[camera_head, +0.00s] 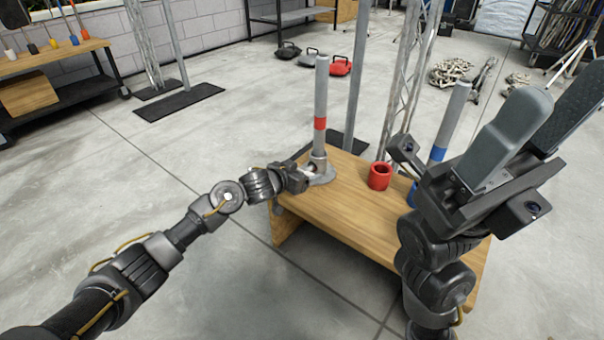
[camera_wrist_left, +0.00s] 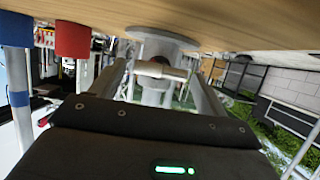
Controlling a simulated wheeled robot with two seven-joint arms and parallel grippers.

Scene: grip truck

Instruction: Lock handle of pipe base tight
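A grey pipe (camera_head: 320,95) with a red band stands upright in a round metal pipe base (camera_head: 322,177) at the table's left back corner. The base also shows, upside down, at the top of the left wrist view (camera_wrist_left: 160,38). Its handle, a short light bar (camera_wrist_left: 160,71), lies between my left fingers. My left gripper (camera_head: 308,176) is at the base, its fingers apart on either side of the handle and neck; I see no clear contact. My right gripper (camera_head: 566,90) is raised at the right, open and empty, close to the head camera.
The wooden table (camera_head: 345,213) also bears a red ring (camera_head: 380,176) and a blue ring (camera_head: 411,194). A second pipe (camera_head: 452,118) with a blue band stands behind my right arm, its foot hidden. A metal truss (camera_head: 405,85) rises behind the table.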

